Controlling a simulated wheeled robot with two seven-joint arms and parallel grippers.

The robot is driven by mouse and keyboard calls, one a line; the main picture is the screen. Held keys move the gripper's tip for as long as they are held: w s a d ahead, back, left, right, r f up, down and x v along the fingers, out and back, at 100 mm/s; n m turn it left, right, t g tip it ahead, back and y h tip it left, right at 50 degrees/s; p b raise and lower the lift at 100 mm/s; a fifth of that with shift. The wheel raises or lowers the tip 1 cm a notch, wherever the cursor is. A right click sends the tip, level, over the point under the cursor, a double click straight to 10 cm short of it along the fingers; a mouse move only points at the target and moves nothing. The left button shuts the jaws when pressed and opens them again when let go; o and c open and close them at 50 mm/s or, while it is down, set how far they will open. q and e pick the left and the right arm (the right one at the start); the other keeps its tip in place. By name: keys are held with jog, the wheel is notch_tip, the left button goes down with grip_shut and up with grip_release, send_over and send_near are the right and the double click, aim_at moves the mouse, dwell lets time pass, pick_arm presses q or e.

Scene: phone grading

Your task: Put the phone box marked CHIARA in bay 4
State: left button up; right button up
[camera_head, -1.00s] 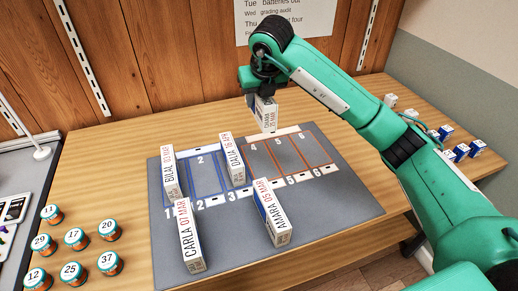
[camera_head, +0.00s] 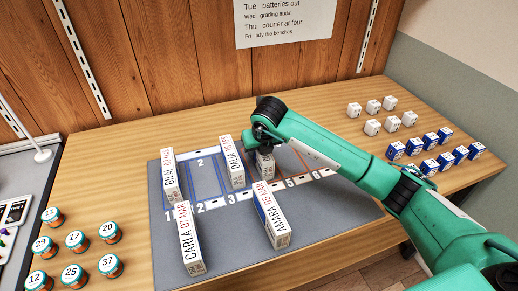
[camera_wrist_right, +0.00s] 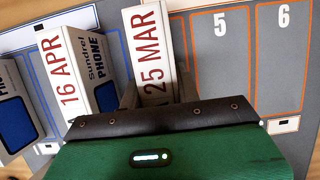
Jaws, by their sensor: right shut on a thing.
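My right gripper (camera_head: 264,148) is shut on a white phone box (camera_head: 266,163), held upright just right of the DALIA box (camera_head: 233,172). In the right wrist view the held box (camera_wrist_right: 152,50) shows "25 MAR" in red; most of its name is hidden, so I cannot confirm CHIARA. It is over bay 4, left of the empty orange-outlined bay 5 (camera_wrist_right: 222,75). I cannot tell whether its base touches the mat. The DALIA box, "16 APR" (camera_wrist_right: 75,70), stands close on its left. My left gripper is out of view.
On the grey mat (camera_head: 340,212) the BILAL box (camera_head: 169,178) stands at bay 1. CARLA (camera_head: 189,243) and AMARA (camera_head: 271,218) stand in front of the row. Bays 5 and 6 look empty. Numbered jars (camera_head: 76,241) are at left, small white and blue boxes (camera_head: 408,147) at right.

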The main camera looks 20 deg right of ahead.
jog(key=shift+f, duration=0.1)
jog(key=o, duration=1)
jog(key=shift+o, duration=0.7)
jog(key=shift+r, duration=0.45)
jog(key=v, duration=1)
jog(key=shift+s+f, duration=0.1)
jog(key=shift+s, duration=0.05)
jog(key=shift+s+r, duration=0.25)
jog(key=shift+r, duration=0.45)
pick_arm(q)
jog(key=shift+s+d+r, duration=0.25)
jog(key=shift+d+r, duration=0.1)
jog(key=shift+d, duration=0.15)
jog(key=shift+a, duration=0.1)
